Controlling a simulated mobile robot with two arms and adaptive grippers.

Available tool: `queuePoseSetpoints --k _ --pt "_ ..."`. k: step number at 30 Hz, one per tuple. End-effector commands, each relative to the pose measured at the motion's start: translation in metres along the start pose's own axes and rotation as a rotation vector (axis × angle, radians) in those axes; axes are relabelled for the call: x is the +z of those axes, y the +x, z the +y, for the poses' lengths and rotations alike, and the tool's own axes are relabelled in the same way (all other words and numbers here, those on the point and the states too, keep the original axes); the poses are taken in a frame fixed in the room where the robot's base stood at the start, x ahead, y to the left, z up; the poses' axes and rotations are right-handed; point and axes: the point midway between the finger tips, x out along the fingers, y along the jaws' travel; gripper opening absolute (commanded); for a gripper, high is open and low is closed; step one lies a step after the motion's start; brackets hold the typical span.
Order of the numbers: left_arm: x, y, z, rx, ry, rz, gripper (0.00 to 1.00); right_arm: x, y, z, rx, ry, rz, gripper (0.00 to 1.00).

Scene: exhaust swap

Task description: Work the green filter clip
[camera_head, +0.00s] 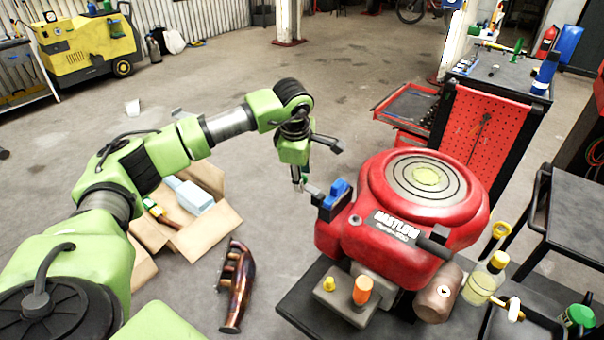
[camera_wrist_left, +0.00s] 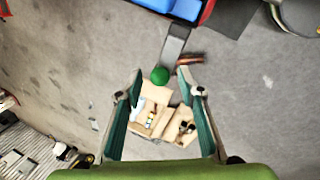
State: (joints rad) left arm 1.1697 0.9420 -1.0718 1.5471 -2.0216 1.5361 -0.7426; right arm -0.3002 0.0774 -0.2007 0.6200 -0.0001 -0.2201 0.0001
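A red engine (camera_head: 425,195) stands on a dark table, with a blue part (camera_head: 338,192) on its left side. A grey lever (camera_wrist_left: 174,45) reaches out from the red and blue parts in the left wrist view, and its end carries a small green ball knob (camera_wrist_left: 160,76), the green part of the clip. The lever (camera_head: 313,190) also shows in the head view. My left gripper (camera_head: 301,184) is at the lever's outer end. In the left wrist view its fingers (camera_wrist_left: 161,85) are spread, with the knob between or just beyond the tips; contact is unclear. My right gripper is not in view.
An open cardboard box (camera_head: 205,235) with parts and a brown exhaust pipe (camera_head: 236,285) lie on the floor below. The dark table (camera_head: 300,312) also carries a bottle (camera_head: 484,280). A red tool cart (camera_head: 475,128) stands behind. Floor left of the engine is partly clear.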

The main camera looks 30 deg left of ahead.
Motion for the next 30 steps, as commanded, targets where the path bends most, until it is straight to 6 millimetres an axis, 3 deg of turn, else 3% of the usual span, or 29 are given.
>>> queuePoseSetpoints --k 2,7,12,21,30 --pt "0.000 0.000 0.000 0.000 0.000 0.000 0.35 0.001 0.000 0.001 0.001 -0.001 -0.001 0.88" --pt "0.000 0.000 0.000 0.000 0.001 0.000 0.00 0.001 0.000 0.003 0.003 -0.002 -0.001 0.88" --pt "0.003 0.000 -0.001 -0.001 0.002 -0.001 0.00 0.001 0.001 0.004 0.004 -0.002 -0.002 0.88" --pt "0.044 -0.004 -0.018 -0.002 0.005 -0.001 0.00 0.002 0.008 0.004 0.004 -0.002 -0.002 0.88" --pt "0.048 -0.005 -0.019 -0.004 0.003 -0.005 0.00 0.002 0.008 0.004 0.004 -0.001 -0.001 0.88"
